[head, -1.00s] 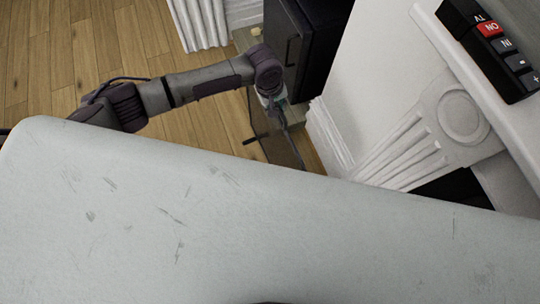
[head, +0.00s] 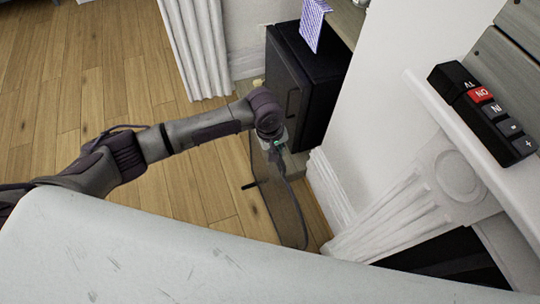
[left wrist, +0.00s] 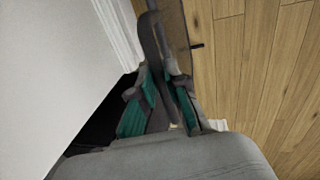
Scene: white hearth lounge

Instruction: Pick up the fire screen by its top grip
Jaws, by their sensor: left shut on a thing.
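The fire screen (head: 274,197) is a dark, thin see-through panel with a dark edge and a short dark foot, seen steeply from above in the head view. My left gripper (head: 278,143) is at the top of the screen, above the floor beside the white fireplace surround. In the left wrist view my left gripper (left wrist: 160,108) has its green-padded fingers closed around the dark curved top grip (left wrist: 152,40). The screen's panel (left wrist: 175,27) extends away beyond it. My right gripper is not in view.
A black cabinet (head: 301,85) stands just behind the gripper. The white fireplace surround (head: 400,205) is close on the right, with a black remote (head: 483,110) on its ledge. A scuffed pale surface (head: 150,255) fills the foreground. Wood floor (head: 110,90) is open at left.

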